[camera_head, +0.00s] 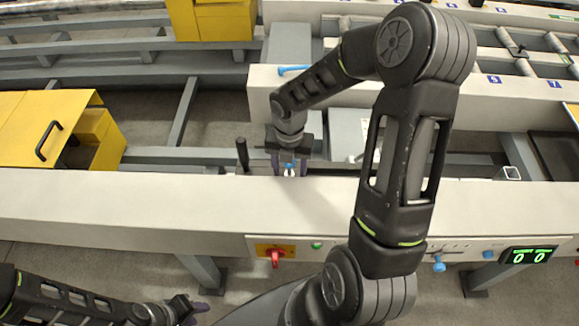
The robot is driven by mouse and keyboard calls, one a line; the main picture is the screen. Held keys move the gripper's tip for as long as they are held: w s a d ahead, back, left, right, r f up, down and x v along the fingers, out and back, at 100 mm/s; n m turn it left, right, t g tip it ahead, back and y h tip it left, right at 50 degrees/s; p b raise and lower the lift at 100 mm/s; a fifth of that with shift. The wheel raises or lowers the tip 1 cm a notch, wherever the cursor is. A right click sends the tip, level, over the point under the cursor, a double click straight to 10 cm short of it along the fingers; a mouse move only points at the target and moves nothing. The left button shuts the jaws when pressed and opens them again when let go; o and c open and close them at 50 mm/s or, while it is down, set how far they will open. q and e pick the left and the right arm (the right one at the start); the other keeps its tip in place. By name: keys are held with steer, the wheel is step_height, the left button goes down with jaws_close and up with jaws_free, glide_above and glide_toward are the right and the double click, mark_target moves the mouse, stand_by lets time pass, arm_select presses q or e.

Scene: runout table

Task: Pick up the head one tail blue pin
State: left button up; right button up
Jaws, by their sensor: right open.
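My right gripper (289,170) points down at the far edge of the near pale beam, in the middle of the view. It is open, with its two fingers apart. A small blue-topped pin with a white lower part (290,166) shows between the fingers; I cannot tell whether they touch it. Another blue pin-like piece (293,70) lies on the far pale beam, partly behind my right arm. My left gripper (192,308) is low at the bottom left, away from the beam, and its jaw opening is unclear.
The near pale beam (120,207) crosses the whole view. Its front carries a red switch (274,256), a blue knob (438,264) and a green display (528,256). A dark upright post (242,154) stands just left of my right gripper. A yellow cabinet (45,125) is at left.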

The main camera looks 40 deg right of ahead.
stand_by(0.5)
jaws_close()
stand_by(0.4)
